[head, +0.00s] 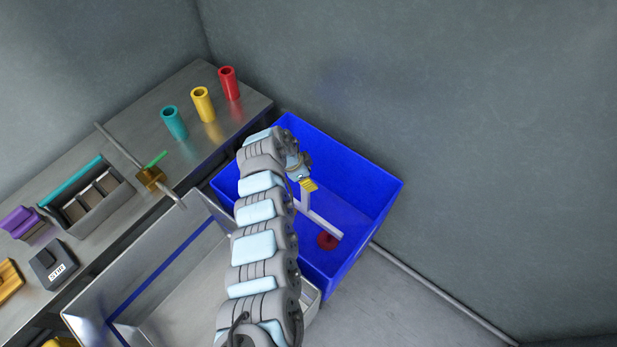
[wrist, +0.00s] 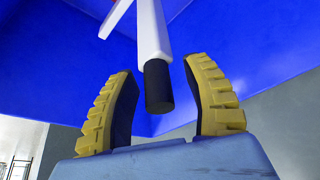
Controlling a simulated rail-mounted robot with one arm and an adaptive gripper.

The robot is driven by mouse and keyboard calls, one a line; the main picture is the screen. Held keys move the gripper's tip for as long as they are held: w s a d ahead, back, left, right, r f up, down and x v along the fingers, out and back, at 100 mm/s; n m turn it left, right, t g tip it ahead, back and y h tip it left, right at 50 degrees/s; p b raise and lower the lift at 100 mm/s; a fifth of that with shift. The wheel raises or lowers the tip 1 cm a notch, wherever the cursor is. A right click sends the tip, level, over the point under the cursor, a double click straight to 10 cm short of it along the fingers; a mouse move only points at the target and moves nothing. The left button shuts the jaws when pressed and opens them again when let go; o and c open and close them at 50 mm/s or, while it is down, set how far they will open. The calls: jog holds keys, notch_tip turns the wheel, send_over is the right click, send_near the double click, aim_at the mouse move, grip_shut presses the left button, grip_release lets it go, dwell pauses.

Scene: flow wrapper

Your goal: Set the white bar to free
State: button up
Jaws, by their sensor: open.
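The white bar (head: 322,223) shows in the head view inside the blue bin, below and to the right of my gripper (head: 308,184). It seems to join an upright white piece there, partly hidden behind my gripper. In the wrist view a white bar (wrist: 151,32) with a black end (wrist: 158,86) reaches between the two yellow fingers of my gripper (wrist: 160,70). The fingers stand apart, with visible gaps on both sides of the black end. No "free" marking is readable.
The blue bin (head: 365,180) surrounds my gripper, with a red round part (head: 327,241) low inside. A metal bench at left carries teal (head: 172,122), yellow (head: 203,104) and red (head: 229,83) cylinders, a brass block (head: 151,179) and a dark labelled box (head: 54,262).

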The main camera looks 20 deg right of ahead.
jog(key=c, duration=0.7)
jog(key=shift+s+d, duration=0.1)
grip_shut()
jog(key=shift+a, duration=0.2)
